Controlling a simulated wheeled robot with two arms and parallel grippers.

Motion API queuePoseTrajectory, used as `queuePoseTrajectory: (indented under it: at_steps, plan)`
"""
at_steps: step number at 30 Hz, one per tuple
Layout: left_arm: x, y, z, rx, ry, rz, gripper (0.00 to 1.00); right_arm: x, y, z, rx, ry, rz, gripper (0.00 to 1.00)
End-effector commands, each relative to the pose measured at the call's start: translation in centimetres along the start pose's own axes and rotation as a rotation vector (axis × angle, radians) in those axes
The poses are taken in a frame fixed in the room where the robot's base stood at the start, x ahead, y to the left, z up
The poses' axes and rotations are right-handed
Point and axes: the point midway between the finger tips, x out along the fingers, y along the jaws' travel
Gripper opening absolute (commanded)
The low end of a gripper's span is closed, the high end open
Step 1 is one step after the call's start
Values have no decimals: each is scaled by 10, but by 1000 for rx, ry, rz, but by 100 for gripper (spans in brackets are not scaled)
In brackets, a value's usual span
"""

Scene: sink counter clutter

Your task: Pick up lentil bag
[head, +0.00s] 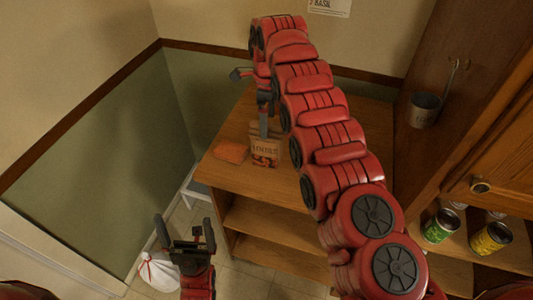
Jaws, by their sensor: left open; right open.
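A brown bag with a printed label (265,152) stands upright on the wooden counter, near its left front; its lettering is too small to read, so I cannot tell for certain that it is the lentil bag. My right gripper (251,102) is open above and behind it. One finger reaches down to the bag's top edge; I cannot tell whether it touches. The other finger sticks out to the left. My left gripper (185,232) is open and empty, low in front of the counter's left side, away from the bag.
A flat orange packet (231,151) lies left of the bag. My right arm crosses over the counter (222,178). A white sack (158,270) sits on the floor. Green (441,226) and yellow (490,238) cans stand on the right shelf. A metal cup (424,110) hangs on the right.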

Motion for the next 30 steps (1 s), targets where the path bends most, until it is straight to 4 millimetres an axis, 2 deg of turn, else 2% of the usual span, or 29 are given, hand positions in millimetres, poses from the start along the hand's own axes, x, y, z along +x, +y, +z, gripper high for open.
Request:
queuePoseTrajectory:
  at_steps: [6,11,14,18,21,24,30]
  plan:
    - [4,0,-1,0,0,0,100,18,-1,-1,0,1,1,100]
    - [7,0,-1,0,0,0,100,23,0,0,0,1,3,100]
    - [15,-1,-3,0,0,0,100,28,1,0,0,1,3,100]
    - [32,-2,-6,0,0,0,100,45,2,1,1,1,4,100]
    - [35,-2,-6,0,0,0,100,63,2,2,0,1,3,100]
    - [37,-2,-6,0,0,0,100,71,2,2,1,0,1,100]
    - [36,-2,-6,0,0,0,100,74,1,2,0,-1,-1,100]
